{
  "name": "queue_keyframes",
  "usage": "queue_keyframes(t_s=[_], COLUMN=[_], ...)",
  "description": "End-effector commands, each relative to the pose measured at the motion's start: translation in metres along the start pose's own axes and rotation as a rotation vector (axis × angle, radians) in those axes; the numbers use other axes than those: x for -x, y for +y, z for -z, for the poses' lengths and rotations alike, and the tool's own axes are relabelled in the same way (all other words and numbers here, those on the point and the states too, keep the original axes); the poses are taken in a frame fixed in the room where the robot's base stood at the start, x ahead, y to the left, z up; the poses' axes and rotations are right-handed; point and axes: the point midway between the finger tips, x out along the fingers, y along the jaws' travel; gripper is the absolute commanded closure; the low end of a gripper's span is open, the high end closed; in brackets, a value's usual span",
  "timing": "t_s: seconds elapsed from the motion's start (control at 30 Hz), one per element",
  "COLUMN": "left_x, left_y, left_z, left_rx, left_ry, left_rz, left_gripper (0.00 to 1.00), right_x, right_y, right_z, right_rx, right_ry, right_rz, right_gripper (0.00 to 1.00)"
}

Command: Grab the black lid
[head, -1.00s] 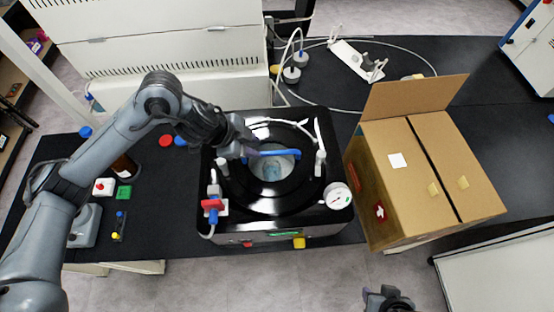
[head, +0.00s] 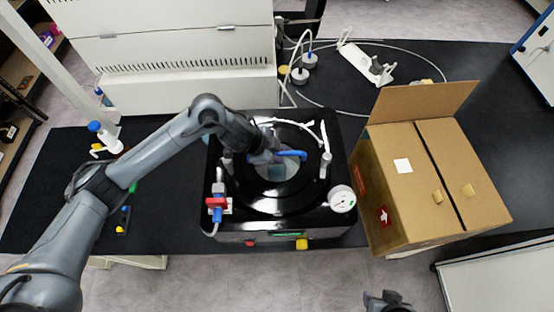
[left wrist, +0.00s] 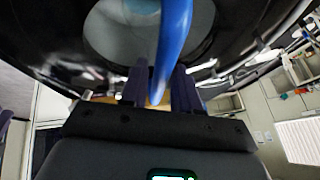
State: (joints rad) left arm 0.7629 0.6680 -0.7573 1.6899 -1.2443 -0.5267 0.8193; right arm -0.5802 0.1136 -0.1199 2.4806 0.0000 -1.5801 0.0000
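The black lid (head: 306,178) is the round black top of the freeze dryer, with a clear center and a blue bar handle (head: 293,154). My left gripper (head: 270,157) is over the lid at the handle and hides its left part. In the left wrist view the blue handle (left wrist: 173,40) runs down between the two dark fingers (left wrist: 158,90). They are close to it on both sides; whether they press on it I cannot tell. My right gripper (head: 387,301) is at the bottom edge, away from the lid, its fingers unclear.
A red-handled valve (head: 217,203) and a gauge (head: 342,198) sit on the dryer's front corners. White tubes cross its top. A blue-capped bottle (head: 105,137) stands at the left. The black bench is clear at far right.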

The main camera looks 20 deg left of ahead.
Motion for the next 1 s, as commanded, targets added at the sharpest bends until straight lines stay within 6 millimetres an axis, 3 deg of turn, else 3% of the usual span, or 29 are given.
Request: queue_keyframes(t_s=[0.3,0.53,1.0], left_x=[-0.0053,-0.005,-0.0027], left_y=[0.0,0.0,-0.0013], left_z=[-0.0004,-0.0003,0.0017], left_rx=[0.0,-0.001,-0.001], left_ry=[-0.001,0.0,0.002], left_rz=[0.001,0.001,0.003], left_gripper=[0.69,1.0,1.0], right_x=[-0.0002,-0.0004,-0.0002], right_y=[0.0012,0.0025,0.0013], right_z=[-0.0006,-0.001,-0.0007], right_rx=[0.005,0.011,0.006], right_ry=[-0.001,-0.002,-0.002], right_rz=[-0.004,-0.008,-0.004], right_gripper=[0.57,0.57,0.57])
